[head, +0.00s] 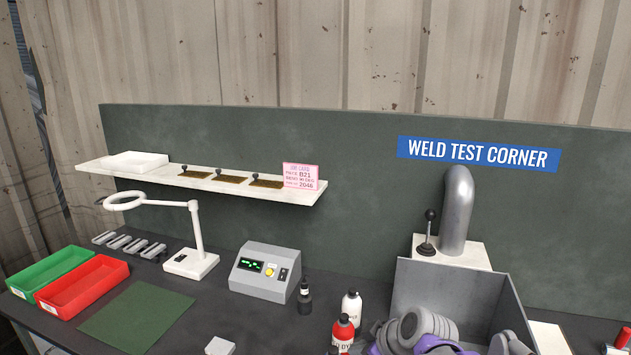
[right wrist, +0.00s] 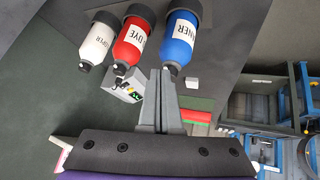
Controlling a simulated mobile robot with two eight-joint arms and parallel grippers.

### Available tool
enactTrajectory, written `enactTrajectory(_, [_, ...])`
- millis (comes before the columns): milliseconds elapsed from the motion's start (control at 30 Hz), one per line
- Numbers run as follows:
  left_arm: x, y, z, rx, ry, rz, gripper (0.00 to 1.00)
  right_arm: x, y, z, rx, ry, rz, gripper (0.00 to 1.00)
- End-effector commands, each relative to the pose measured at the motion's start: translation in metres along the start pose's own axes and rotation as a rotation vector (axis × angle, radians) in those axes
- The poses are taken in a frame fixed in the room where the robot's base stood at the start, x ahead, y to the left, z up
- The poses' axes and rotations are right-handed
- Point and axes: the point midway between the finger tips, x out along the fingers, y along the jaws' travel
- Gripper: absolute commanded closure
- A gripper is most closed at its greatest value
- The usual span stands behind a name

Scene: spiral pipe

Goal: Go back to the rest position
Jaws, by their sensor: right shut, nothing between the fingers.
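My right gripper shows in the right wrist view (right wrist: 160,78) as two grey fingers pressed together, with nothing between them, in front of a black bolted plate. In the head view, grey and purple parts of my arm are at the bottom, in front of the grey bin; the fingertips are hard to make out there. The fingers in the wrist view are near a red bottle marked DYE (right wrist: 133,44) and a blue bottle (right wrist: 180,42), with no clear contact. My left gripper is not in view.
The grey open bin (head: 470,290) stands at the right, with a pipe (head: 457,212) behind it. A red bottle (head: 343,331), a white bottle (head: 351,307) and a dark bottle (head: 304,299) stand left of it. A control box (head: 265,271), lamp (head: 191,262) and red tray (head: 84,286) are further left.

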Motion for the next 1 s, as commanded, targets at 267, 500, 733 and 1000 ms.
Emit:
enactTrajectory(267, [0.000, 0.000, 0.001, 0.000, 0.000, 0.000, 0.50, -0.056, -0.088, 0.122, 0.438, -0.180, 0.126, 1.00])
enactTrajectory(500, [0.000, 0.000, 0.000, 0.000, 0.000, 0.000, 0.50, -0.075, -0.139, 0.208, 0.726, -0.254, 0.268, 1.00])
enactTrajectory(733, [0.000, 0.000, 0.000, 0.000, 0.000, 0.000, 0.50, -0.078, -0.152, 0.233, 0.816, -0.267, 0.319, 1.00])
enactTrajectory(1000, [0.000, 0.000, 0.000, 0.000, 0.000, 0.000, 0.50, -0.078, -0.152, 0.233, 0.817, -0.266, 0.318, 1.00])
